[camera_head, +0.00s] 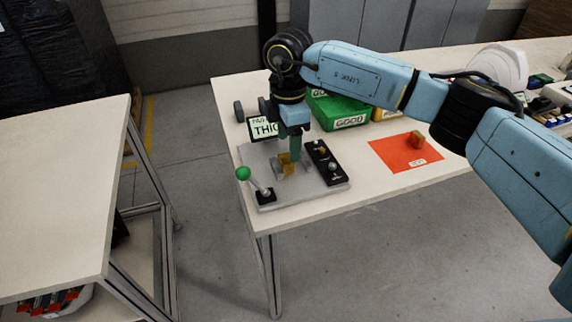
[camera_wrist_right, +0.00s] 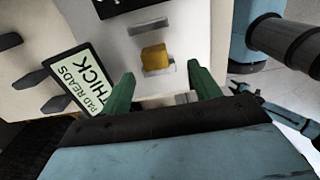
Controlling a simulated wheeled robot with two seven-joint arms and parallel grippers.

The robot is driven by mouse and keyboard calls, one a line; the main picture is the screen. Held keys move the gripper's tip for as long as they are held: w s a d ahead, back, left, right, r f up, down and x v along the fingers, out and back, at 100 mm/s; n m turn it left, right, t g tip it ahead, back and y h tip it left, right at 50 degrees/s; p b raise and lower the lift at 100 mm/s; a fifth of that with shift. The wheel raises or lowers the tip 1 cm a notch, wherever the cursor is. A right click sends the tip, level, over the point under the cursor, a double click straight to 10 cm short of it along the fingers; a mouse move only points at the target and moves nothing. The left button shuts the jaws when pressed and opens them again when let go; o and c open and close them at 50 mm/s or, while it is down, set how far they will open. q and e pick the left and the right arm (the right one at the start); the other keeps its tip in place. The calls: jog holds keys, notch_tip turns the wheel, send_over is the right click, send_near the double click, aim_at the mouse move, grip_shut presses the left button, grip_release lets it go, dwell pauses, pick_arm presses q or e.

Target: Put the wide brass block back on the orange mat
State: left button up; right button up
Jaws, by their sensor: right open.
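A brass block (camera_head: 288,166) sits between grey jaws on the grey fixture plate (camera_head: 262,157); it also shows in the right wrist view (camera_wrist_right: 155,57). My right gripper (camera_head: 294,152) is above the fixture, pointing down, with green fingers. In the right wrist view the fingers (camera_wrist_right: 164,88) are apart with nothing between them, and the block is beyond their tips. The fingers partly cover the block in the head view. My left gripper is not in view.
A lever with a green knob (camera_head: 243,173) and a black panel (camera_head: 327,163) flank the jaws. A sign reading THICK (camera_wrist_right: 77,83) stands behind. A green GOOD bin (camera_head: 340,110) and a yellow bin (camera_head: 388,114) are at the back. The table front right of the fixture is clear.

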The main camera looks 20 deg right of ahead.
aim_at(288, 158)
jog(key=f, duration=0.3)
jog(key=f+b, duration=0.1)
jog(key=shift+w+f, duration=0.4)
jog(key=shift+f, duration=0.45)
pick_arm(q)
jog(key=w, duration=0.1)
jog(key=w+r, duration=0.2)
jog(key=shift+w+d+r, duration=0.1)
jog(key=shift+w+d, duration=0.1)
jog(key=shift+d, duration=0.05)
pick_arm(e)
jog(key=shift+r, duration=0.1)
jog(key=c, duration=1.3)
